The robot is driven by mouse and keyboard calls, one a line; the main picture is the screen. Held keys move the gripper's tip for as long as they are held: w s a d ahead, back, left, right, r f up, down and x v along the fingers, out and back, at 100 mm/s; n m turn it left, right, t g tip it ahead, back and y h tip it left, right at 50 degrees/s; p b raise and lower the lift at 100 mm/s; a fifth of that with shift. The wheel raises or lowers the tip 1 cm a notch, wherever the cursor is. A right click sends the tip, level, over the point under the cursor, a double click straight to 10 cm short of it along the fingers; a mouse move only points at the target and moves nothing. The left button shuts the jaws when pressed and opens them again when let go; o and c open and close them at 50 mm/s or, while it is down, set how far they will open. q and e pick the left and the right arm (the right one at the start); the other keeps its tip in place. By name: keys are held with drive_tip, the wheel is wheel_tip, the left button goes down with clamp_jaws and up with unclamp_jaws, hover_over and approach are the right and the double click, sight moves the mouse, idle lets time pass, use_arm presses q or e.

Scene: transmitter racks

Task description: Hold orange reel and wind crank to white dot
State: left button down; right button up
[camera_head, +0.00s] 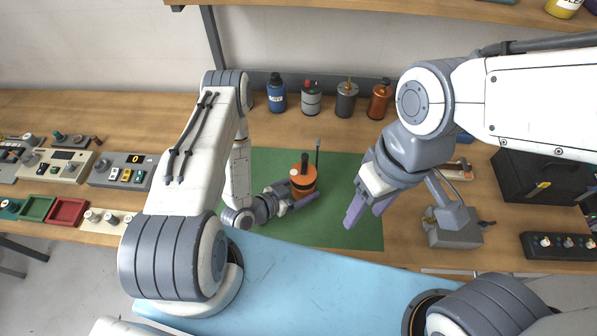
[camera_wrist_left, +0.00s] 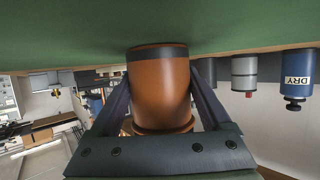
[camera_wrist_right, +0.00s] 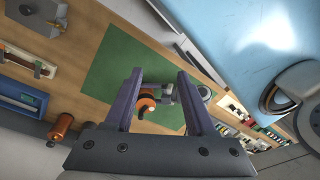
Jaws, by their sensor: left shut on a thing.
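The orange reel (camera_head: 303,184) with a dark top stands on the green mat (camera_head: 352,235). My left gripper (camera_head: 299,194) is shut on the reel from the left; in the left wrist view the reel (camera_wrist_left: 160,90) sits between both fingers. A thin dark upright rod (camera_head: 317,152), which looks like the crank handle, rises at the reel's right. My right gripper (camera_head: 367,212) is open and empty, above and to the right of the reel. The right wrist view shows the reel (camera_wrist_right: 146,103) beyond its spread fingers. I cannot make out a white dot.
Blue (camera_head: 277,93), grey (camera_head: 311,98), dark (camera_head: 346,98) and orange (camera_head: 380,99) containers stand along the back. A grey device (camera_head: 455,232) is right of the mat. Control boxes (camera_head: 122,170) and red (camera_head: 68,211) and green trays are at left. The mat's front is clear.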

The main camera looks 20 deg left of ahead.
drive_tip(key=w+a+f+n+g+y, duration=0.1)
drive_tip(key=w+a+f+n+g, duration=0.1)
drive_tip(key=w+a+n+g, duration=0.3)
drive_tip(key=n+g+y, duration=0.3)
drive_tip(key=n+y, duration=0.3)
drive_tip(key=y, duration=0.3)
hover_over(304, 164)
drive_tip(key=d, duration=0.5)
wheel_tip(304, 164, down, 11)
drive_tip(key=w+d+f+n+t+y, duration=0.25)
drive_tip(key=w+f+n+y, duration=0.2)
drive_tip(key=f, duration=0.35)
drive_tip(key=s+a+y, duration=0.1)
drive_tip(key=s+a, duration=0.3)
drive_tip(key=a, duration=0.6)
drive_tip(key=shift+s+a+r+m+g, duration=0.15)
drive_tip(key=shift+s+a+m+g, duration=0.05)
drive_tip(key=shift+s+m+g, duration=0.2)
drive_tip(key=shift+w, duration=0.1)
clamp_jaws()
